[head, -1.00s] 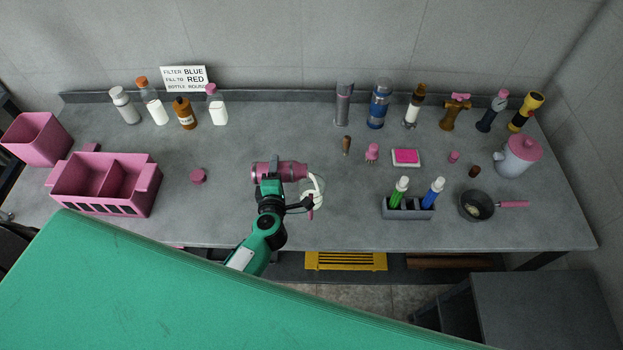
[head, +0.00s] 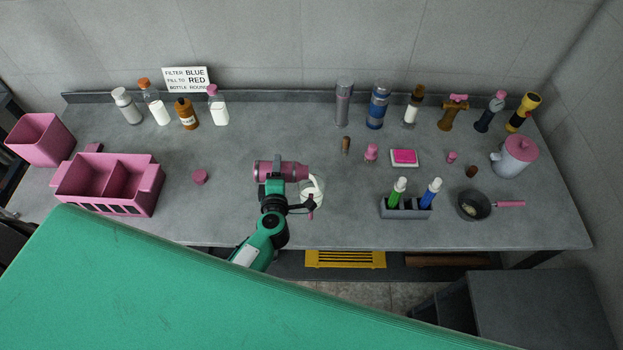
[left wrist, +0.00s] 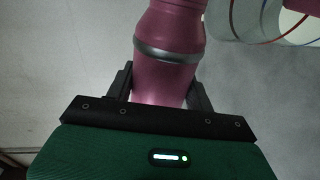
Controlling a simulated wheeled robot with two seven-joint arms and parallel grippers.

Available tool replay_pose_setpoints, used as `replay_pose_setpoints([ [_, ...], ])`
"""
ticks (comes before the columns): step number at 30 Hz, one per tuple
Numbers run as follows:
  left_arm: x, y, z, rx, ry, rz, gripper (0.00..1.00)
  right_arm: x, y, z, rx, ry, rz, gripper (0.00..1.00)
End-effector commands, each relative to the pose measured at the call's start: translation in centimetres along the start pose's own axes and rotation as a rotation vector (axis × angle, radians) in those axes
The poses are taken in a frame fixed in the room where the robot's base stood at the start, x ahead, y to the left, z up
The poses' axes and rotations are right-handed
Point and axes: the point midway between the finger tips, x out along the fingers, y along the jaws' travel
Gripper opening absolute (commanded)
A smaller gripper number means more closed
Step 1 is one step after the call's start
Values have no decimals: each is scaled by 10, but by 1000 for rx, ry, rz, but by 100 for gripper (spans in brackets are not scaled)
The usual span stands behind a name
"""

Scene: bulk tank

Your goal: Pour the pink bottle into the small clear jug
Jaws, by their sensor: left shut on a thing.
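The pink bottle (head: 268,171) with grey bands lies tilted to near horizontal in my left gripper (head: 272,186), its right end at the small clear jug. In the left wrist view the gripper (left wrist: 158,92) is shut around the pink bottle (left wrist: 168,72). The small clear jug (head: 311,188) stands on the table just right of the bottle, partly hidden by the gripper; the bottle's end is at or above its rim. In the left wrist view the jug (left wrist: 285,22), with coloured lines, shows at the top right. I cannot tell whether liquid flows. My right gripper is not in view.
A pink round cap (head: 200,177) and a pink divided caddy (head: 108,185) are left of the bottle. A grey marker holder (head: 405,209) and a pan (head: 473,205) are to the right. Several bottles line the back. The table between cap and bottle is clear.

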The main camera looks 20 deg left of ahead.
Motion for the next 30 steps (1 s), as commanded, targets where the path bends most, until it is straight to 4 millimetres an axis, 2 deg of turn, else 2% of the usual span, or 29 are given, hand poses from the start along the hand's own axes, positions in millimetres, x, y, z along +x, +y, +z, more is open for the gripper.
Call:
replay_pose_setpoints([
  [30,-2,11,3,111,18,1,23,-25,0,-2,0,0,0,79],
])
